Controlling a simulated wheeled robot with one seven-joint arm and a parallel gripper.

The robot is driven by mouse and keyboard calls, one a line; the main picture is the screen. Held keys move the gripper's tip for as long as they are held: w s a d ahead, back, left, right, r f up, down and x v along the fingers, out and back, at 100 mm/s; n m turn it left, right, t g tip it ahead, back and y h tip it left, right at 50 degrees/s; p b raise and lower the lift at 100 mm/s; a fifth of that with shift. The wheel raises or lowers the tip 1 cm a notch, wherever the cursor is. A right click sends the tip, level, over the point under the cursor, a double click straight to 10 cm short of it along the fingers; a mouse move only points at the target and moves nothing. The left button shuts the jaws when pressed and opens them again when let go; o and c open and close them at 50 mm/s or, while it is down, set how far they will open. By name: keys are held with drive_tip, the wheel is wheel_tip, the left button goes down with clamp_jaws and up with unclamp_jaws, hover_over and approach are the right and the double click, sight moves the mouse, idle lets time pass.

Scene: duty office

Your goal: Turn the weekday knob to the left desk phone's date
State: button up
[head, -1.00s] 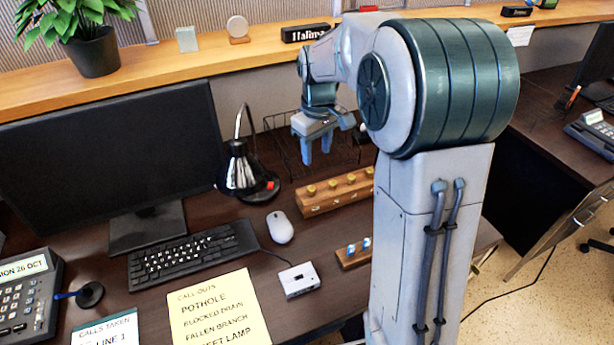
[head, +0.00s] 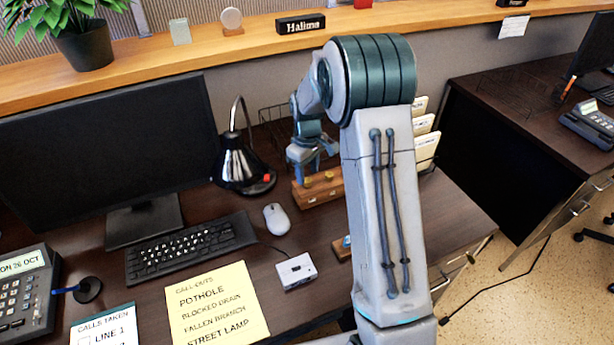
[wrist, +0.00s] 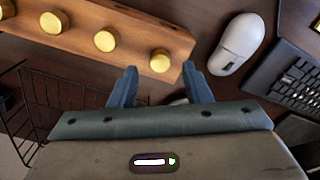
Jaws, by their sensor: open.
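A wooden block (head: 326,194) with brass knobs stands on the desk, partly hidden by my arm. In the wrist view the block (wrist: 120,32) shows several knobs in a row; no labels are readable, so I cannot tell which is the weekday knob. The end knob (wrist: 160,61) lies just beyond and between my fingertips. My gripper (head: 308,170) is open and empty above the block's left end; its fingers also show in the wrist view (wrist: 160,71). The left desk phone (head: 24,300) has a display reading "ON 26 OCT", its left edge cut off.
A wire basket (wrist: 50,115) is close to my gripper. A small white box (head: 296,271) and a yellow call-outs sheet (head: 217,308) lie in front.

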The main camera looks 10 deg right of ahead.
sight(308, 183)
drive_tip(key=shift+f, duration=1.35)
clamp_jaws()
